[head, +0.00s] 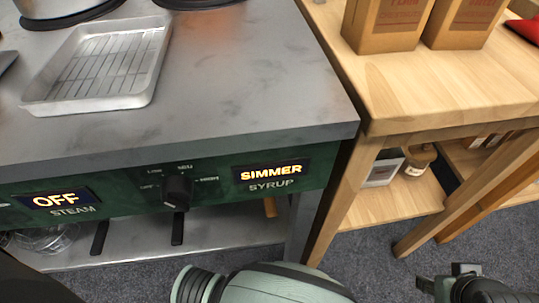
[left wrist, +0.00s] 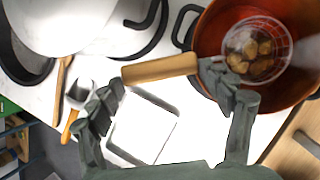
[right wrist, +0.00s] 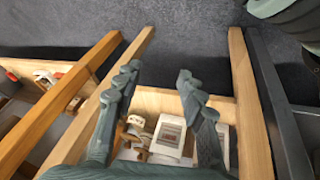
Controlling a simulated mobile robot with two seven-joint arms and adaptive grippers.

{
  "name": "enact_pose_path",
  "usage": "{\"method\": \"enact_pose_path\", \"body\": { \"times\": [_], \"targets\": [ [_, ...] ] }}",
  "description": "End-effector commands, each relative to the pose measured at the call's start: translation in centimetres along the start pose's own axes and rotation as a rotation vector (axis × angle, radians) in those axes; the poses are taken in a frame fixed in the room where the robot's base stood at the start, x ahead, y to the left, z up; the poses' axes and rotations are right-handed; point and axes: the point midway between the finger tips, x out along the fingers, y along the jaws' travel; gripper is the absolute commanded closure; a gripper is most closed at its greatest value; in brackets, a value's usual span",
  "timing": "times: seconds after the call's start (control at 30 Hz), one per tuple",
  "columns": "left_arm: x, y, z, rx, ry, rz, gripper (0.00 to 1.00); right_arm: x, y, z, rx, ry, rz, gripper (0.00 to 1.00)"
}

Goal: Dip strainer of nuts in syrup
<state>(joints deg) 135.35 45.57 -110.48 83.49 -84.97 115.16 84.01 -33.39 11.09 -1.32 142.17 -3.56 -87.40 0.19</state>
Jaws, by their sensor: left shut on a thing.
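In the left wrist view, the strainer's wooden handle (left wrist: 160,69) lies across between the fingers of my left gripper (left wrist: 165,85), which is shut on it. The wire strainer basket (left wrist: 285,38) holds several brown nuts (left wrist: 258,58) and is over or inside a copper-coloured pot (left wrist: 214,30). I cannot tell how deep it sits or whether it touches syrup. The strainer and copper pot are outside the head view. My right gripper (right wrist: 160,85) is open and empty above a low wooden shelf; part of it shows at the lower right in the head view.
A metal tray with a rack (head: 75,106) lies on the grey stove top (head: 240,100). The syrup display (head: 270,171) reads SIMMER; the steam display (head: 60,199) reads OFF. Cardboard boxes (head: 385,25) stand on the wooden table (head: 430,80). A jar (head: 418,160) is on its shelf.

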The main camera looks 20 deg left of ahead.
Motion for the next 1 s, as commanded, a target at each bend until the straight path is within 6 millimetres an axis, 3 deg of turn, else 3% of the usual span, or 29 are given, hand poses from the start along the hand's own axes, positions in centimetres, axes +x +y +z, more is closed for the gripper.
{"method": "enact_pose_path", "body": {
  "times": [0.53, 1.0],
  "targets": [
    [-0.3, 0.0, 0.1, -0.002, -0.001, -0.003, 0.58, 0.1, 0.1, 0.0, 0.001, -0.003, 0.0, 0.6],
    [-1.7, 0.3, 0.7, -0.001, -0.001, -0.002, 0.58, 3.1, -0.1, 0.8, 0.001, -0.055, -0.011, 0.6]
  ]
}}
